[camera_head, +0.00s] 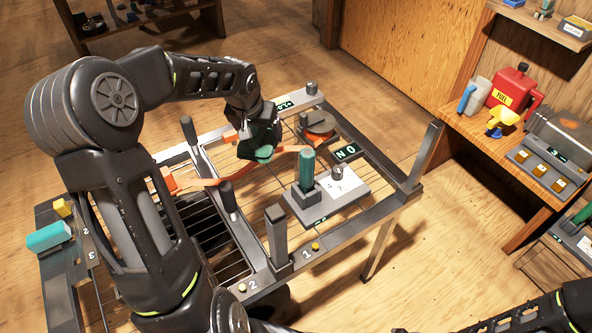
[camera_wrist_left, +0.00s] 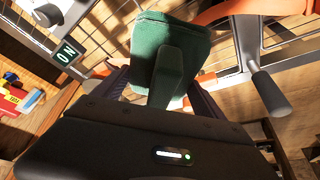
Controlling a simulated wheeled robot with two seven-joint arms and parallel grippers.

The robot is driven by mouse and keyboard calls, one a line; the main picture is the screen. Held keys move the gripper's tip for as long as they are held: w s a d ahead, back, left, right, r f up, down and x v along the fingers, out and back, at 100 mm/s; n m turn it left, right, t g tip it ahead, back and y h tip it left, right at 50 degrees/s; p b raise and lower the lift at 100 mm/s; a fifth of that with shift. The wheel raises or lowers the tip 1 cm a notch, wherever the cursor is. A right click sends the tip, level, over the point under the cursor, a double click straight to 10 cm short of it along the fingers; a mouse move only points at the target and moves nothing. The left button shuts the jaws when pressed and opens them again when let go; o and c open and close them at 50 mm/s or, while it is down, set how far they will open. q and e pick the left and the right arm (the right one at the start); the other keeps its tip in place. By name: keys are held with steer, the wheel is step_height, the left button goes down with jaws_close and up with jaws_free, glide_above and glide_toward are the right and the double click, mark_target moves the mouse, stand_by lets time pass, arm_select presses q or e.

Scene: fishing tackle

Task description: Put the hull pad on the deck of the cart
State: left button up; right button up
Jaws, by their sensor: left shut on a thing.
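The hull pad looks like a dark green block with rounded edges. In the head view, the pad (camera_head: 263,153) hangs under my left gripper (camera_head: 260,133), above the middle of the cart (camera_head: 377,204). In the left wrist view the green pad (camera_wrist_left: 172,45) is large, with a narrower green grip part running down between the fingers of my left gripper (camera_wrist_left: 160,92). That gripper is shut on it. The cart has a grey metal frame, wire decks and upright posts. The gripper partly hides the pad in the head view. My right gripper is out of view; only part of its arm shows.
An orange strap (camera_head: 232,178) crosses the cart beneath the pad. A grey plate (camera_head: 345,195) carries a green cylinder (camera_head: 307,172). A workbench (camera_head: 470,135) with a red fuel can (camera_head: 512,90) stands at right.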

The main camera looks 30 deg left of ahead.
arm_select(q)
steer(key=shift+r, duration=0.15)
steer(key=b, duration=0.1)
glide_above(263, 166)
steer(key=shift+d+f, duration=0.1)
steer(key=shift+f, duration=3.05)
steer(key=shift+f+b, duration=0.75)
steer(key=shift+f, duration=1.15)
steer(key=shift+f, duration=0.2)
steer(key=o, duration=1.5)
steer(key=shift+r, duration=0.1)
